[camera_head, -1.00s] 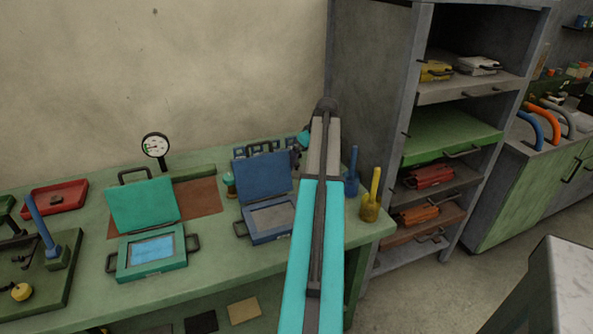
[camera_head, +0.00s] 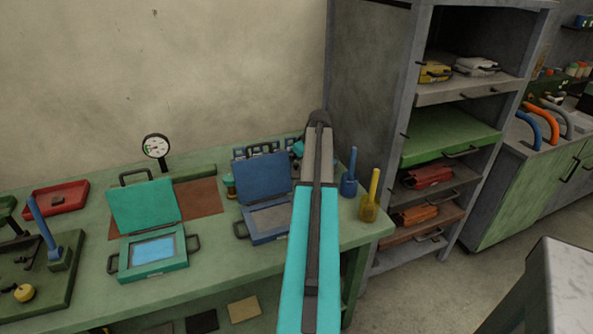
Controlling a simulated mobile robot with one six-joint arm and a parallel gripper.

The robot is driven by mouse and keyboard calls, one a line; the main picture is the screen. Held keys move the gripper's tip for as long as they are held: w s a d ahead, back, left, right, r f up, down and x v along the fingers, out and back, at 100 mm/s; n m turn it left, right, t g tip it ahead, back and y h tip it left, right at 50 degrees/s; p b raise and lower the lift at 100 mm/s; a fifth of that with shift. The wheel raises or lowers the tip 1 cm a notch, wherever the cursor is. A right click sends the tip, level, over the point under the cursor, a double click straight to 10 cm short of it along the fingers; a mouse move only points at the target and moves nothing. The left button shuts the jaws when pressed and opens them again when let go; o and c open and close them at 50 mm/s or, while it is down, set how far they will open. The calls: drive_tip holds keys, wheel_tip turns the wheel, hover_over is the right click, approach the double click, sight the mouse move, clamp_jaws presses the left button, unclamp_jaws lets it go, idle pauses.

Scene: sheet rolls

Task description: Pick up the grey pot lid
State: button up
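I cannot make out a grey pot lid in this view. My teal and grey arm rises through the middle of the picture, in front of the green workbench (camera_head: 225,269). A small teal and dark part of my arm's far end, either wrist or gripper (camera_head: 298,150), shows just left of the dark joint, behind the blue case (camera_head: 264,178). Its fingers cannot be made out, and whether it holds anything is hidden.
On the bench are an open teal case (camera_head: 147,207), a dial gauge (camera_head: 157,148), a red tray (camera_head: 57,200), and blue (camera_head: 349,186) and yellow (camera_head: 369,209) upright-handled tools. A grey shelf unit (camera_head: 375,88) stands right. A pale counter (camera_head: 562,285) is at lower right; floor shows between.

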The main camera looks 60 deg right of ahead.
sight(299, 171)
idle(0.4)
drive_tip(key=c, duration=1.2)
drive_tip(key=shift+o, duration=0.2)
drive_tip(key=shift+r, duration=0.15)
wheel_tip(299, 171, up, 10)
drive_tip(key=b, duration=0.1)
drive_tip(key=shift+b, duration=0.3)
